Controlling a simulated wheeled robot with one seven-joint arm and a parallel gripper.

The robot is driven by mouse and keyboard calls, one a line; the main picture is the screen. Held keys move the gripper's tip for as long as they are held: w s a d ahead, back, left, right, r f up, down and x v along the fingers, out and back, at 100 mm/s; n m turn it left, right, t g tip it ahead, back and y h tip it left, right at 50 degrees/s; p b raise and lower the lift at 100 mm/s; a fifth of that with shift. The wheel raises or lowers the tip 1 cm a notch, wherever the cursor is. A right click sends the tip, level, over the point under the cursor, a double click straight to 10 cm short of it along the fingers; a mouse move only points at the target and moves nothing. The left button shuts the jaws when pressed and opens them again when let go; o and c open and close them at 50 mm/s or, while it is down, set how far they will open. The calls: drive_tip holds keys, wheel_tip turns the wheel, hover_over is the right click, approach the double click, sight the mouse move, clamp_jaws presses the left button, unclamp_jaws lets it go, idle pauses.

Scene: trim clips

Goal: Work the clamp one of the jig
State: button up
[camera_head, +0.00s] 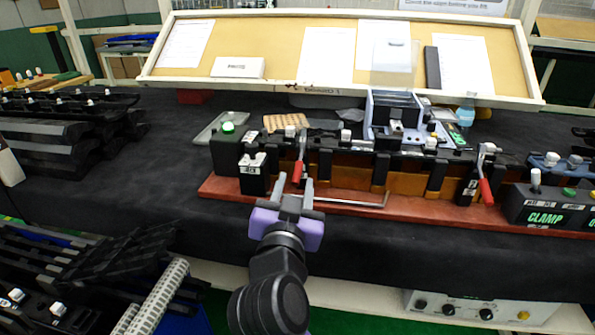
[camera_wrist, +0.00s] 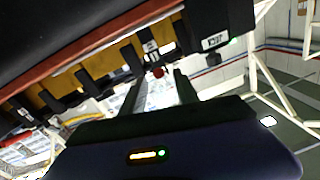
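The jig is a long fixture on a red base (camera_head: 430,207) across the bench. It carries two toggle clamps with red handles: a left clamp (camera_head: 298,171) and a right clamp (camera_head: 486,191). I cannot read which is clamp one. My gripper (camera_head: 294,184) is open in front of the left clamp, its fingers pointing at the red handle. In the wrist view, the red handle end (camera_wrist: 158,72) shows between and just beyond the open fingertips (camera_wrist: 157,82). I cannot tell whether they touch it. Both handles hang downward and outward.
A black box marked CLAMP (camera_head: 545,208) with a white toggle stands at the right end. Black parts are stacked at left (camera_head: 60,125).

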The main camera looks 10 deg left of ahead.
sight(296, 179)
drive_tip(key=w, duration=0.5)
clamp_jaws()
idle(1.4)
